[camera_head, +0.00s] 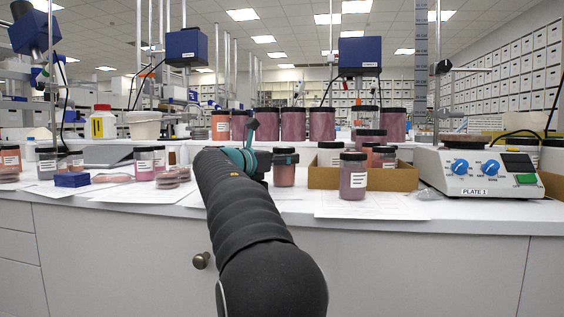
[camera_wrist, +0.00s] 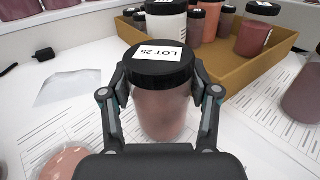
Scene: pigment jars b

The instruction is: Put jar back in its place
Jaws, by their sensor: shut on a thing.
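My gripper (camera_wrist: 160,88) is shut around a jar (camera_wrist: 160,112) in the wrist view, one finger on each side. The jar has a dull pinkish body and a black lid labelled "LOT 25". It is upright. In the head view my gripper (camera_head: 270,160) holds the same jar (camera_head: 284,176) just left of an open cardboard tray (camera_head: 322,178). I cannot tell whether its base touches the counter. The tray (camera_wrist: 232,82) lies beyond the held jar in the wrist view, with several dark-lidded jars in it.
Another jar (camera_head: 353,180) stands in front of the tray, with printed sheets (camera_head: 370,206) beneath and around it. A hotplate (camera_head: 478,172) stands at right. Several jars and a blue box (camera_head: 72,180) are at left. Large jars (camera_head: 293,124) line the raised shelf behind.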

